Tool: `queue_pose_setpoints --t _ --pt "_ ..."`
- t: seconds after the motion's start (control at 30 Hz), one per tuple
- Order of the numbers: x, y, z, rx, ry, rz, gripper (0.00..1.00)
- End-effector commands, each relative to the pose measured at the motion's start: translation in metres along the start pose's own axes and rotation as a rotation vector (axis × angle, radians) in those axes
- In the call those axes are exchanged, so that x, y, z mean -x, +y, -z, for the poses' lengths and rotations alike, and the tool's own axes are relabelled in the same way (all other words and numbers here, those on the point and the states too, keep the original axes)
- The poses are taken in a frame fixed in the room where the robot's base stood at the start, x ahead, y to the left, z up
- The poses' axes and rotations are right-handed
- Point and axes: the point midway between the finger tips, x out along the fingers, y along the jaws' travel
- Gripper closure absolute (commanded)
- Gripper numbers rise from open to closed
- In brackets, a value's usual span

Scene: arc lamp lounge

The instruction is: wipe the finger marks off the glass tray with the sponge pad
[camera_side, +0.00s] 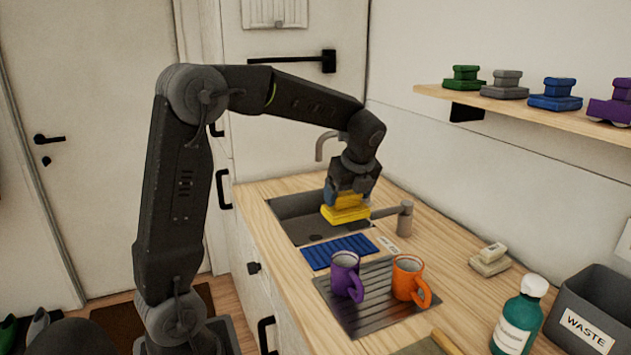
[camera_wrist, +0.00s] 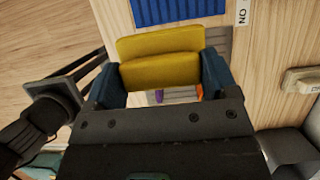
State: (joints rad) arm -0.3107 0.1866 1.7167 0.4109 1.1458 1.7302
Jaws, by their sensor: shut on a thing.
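My gripper (camera_side: 349,196) is shut on a yellow stepped block (camera_side: 345,214), which looks like the sponge pad. It holds the pad over the sink (camera_side: 290,208); whether they touch cannot be told. In the wrist view the yellow pad (camera_wrist: 160,58) sits between the two blue-grey fingers of my gripper (camera_wrist: 160,80). I cannot make out a glass tray or finger marks in either view.
A blue ribbed mat (camera_side: 340,251) lies beside the sink. A purple mug (camera_side: 344,272) and an orange mug (camera_side: 406,275) stand on the grooved drainer (camera_side: 370,318). A green bottle (camera_side: 516,322) and waste bin (camera_side: 590,305) stand at front right.

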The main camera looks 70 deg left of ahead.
Motion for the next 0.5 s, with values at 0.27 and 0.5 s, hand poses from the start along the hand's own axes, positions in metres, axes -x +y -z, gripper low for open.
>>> queue_pose_setpoints --t 0.27,0.5 --pt "0.052 -0.014 0.126 -0.012 -0.001 0.003 0.40" --pt "0.089 0.005 0.211 -0.006 -0.002 0.002 0.40"
